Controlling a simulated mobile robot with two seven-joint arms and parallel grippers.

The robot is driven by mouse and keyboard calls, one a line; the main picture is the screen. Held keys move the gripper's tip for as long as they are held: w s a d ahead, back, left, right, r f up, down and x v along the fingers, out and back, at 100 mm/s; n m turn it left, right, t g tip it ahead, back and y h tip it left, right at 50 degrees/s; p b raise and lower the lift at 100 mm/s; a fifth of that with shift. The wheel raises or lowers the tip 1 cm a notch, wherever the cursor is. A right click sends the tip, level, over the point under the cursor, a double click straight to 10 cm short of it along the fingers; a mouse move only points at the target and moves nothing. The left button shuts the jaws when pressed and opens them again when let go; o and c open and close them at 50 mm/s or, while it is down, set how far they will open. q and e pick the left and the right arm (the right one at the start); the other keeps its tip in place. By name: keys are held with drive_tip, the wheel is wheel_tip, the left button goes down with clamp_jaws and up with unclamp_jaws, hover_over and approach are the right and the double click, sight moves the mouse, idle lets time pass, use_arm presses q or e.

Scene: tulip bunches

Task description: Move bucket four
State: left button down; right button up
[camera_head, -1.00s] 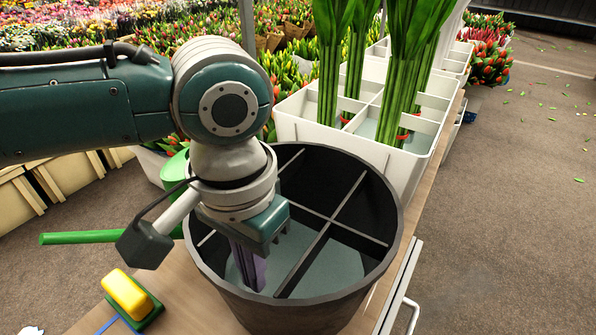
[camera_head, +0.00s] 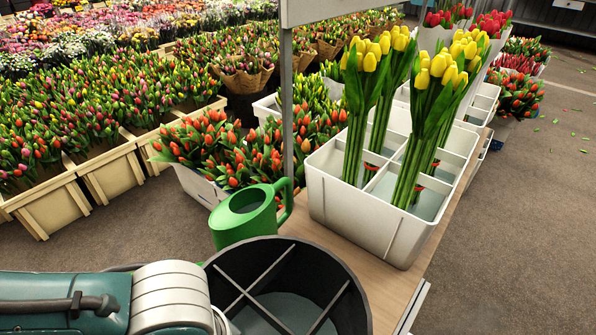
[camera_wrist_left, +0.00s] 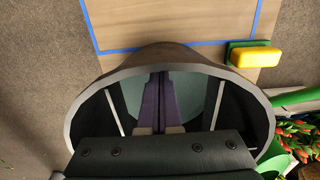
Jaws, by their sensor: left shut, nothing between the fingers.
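A dark round bucket (camera_head: 352,292) with crossed dividers stands on the wooden table, at the bottom of the head view. Its near part is cut off by the frame. In the left wrist view the bucket (camera_wrist_left: 86,104) shows from above, with its pale floor inside. My left gripper (camera_wrist_left: 160,104) points down into the bucket with its purple fingers shut and empty. In the head view only my left arm shows at lower left; its gripper is hidden or out of frame. My right gripper is in neither view.
A green watering can (camera_head: 245,217) stands just behind the bucket. A white divided crate (camera_head: 345,222) holds yellow tulips (camera_head: 435,75) behind it to the right. Blue tape (camera_wrist_left: 190,44) and a yellow sponge (camera_wrist_left: 255,57) on green lie on the table beyond the bucket.

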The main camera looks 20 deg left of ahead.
use_arm(q)
drive_tip(key=s+a+p, duration=0.4)
drive_tip(key=s, duration=0.8)
drive_tip(key=s+a+p, duration=0.4)
drive_tip(key=s+a, duration=0.1)
drive_tip(key=s, duration=0.8)
drive_tip(key=shift+w, duration=0.1)
